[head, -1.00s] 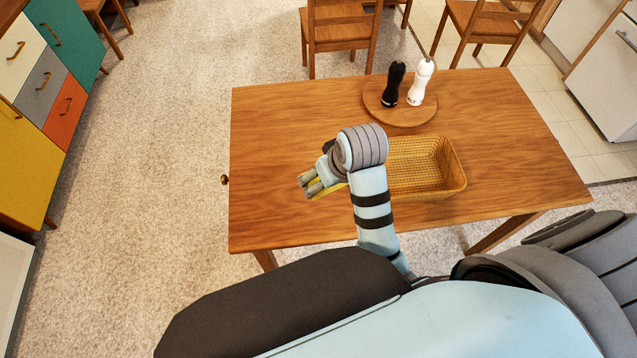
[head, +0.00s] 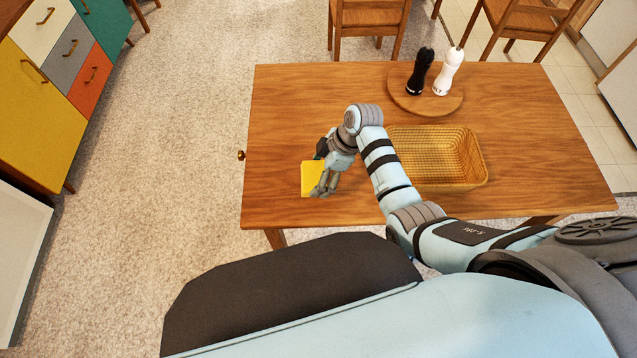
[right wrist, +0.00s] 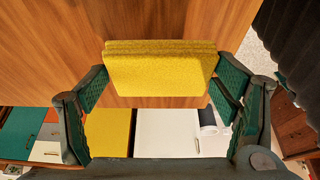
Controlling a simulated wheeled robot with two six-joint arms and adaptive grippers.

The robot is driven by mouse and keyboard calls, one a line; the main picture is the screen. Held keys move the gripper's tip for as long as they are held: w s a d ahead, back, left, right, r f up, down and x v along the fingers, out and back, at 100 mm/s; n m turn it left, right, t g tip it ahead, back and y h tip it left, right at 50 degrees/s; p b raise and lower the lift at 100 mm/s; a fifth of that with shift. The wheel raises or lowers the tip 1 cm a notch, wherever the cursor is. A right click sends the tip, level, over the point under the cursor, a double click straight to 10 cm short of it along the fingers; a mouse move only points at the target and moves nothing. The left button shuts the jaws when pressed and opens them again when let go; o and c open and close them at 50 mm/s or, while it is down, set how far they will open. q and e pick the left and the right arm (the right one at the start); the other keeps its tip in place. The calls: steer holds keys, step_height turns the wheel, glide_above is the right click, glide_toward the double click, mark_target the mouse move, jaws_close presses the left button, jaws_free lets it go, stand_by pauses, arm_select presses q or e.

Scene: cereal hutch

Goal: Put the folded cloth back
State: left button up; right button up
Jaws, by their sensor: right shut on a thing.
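The folded cloth is a yellow, layered square (head: 312,177), seen over the left part of the wooden table (head: 290,100). My right gripper (head: 325,188) is shut on it. In the right wrist view the cloth (right wrist: 160,68) sits between the two green-padded fingers (right wrist: 160,88), with its folded layers along one edge. The fingers hide part of the cloth in the head view. I cannot tell whether it touches the tabletop. My left gripper is not in view.
An empty woven basket (head: 432,128) stands on the table, right of my right forearm. Behind it, a round wooden board (head: 400,100) bears a black mill (head: 420,72) and a white mill (head: 449,72). Chairs stand beyond the table. A coloured drawer cabinet (head: 30,125) is at far left.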

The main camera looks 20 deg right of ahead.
step_height(320, 180, down, 4)
steer(key=shift+f+b, duration=0.25)
steer(key=shift+b, duration=0.45)
steer(key=o, duration=1.2)
steer(key=p+v, duration=0.3)
steer(key=v, duration=0.9)
steer(key=shift+r+p, duration=0.15)
steer(key=shift+p, duration=0.15)
